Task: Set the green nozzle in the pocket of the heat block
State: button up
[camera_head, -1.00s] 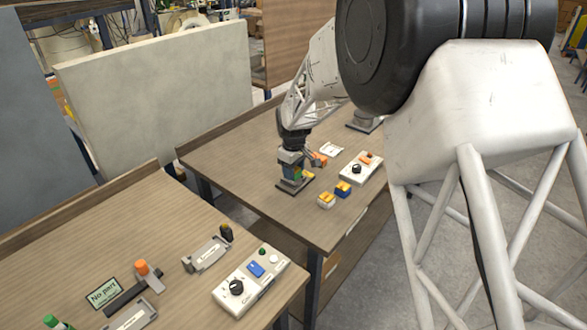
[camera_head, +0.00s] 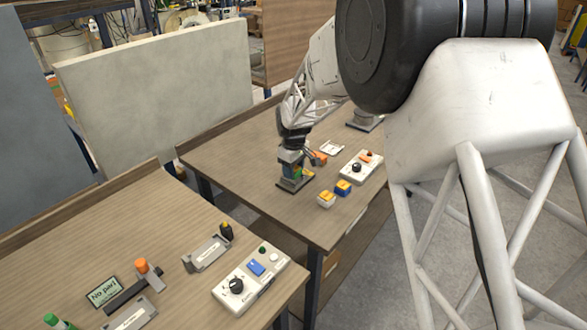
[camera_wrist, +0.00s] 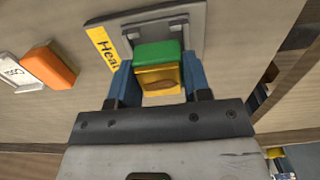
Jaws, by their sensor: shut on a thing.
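The green nozzle (camera_wrist: 158,52), with a brass-coloured part facing the camera, is between the two blue fingers of my gripper (camera_wrist: 159,76) in the wrist view. My gripper is shut on it. The heat block (camera_wrist: 187,30) is a grey plate with a yellow label reading "Heat", just beyond the nozzle. Its pocket is hidden, and I cannot tell whether the nozzle touches the block. In the head view my gripper (camera_head: 292,165) points down over the block's dark base (camera_head: 290,187), and a little green shows between them.
Beside the block are an orange-and-white part (camera_wrist: 50,66), two small yellow-topped blocks (camera_head: 326,199) and a white control box with a black knob (camera_head: 361,167). A nearer table holds another control box (camera_head: 250,284) and grey holders. The wooden table left of the block is clear.

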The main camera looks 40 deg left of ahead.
jog(key=shift+f, duration=0.45)
dwell(0.4)
jog(key=o, duration=1.1)
jog(key=shift+c, duration=0.2)
jog(key=shift+r, duration=3.85)
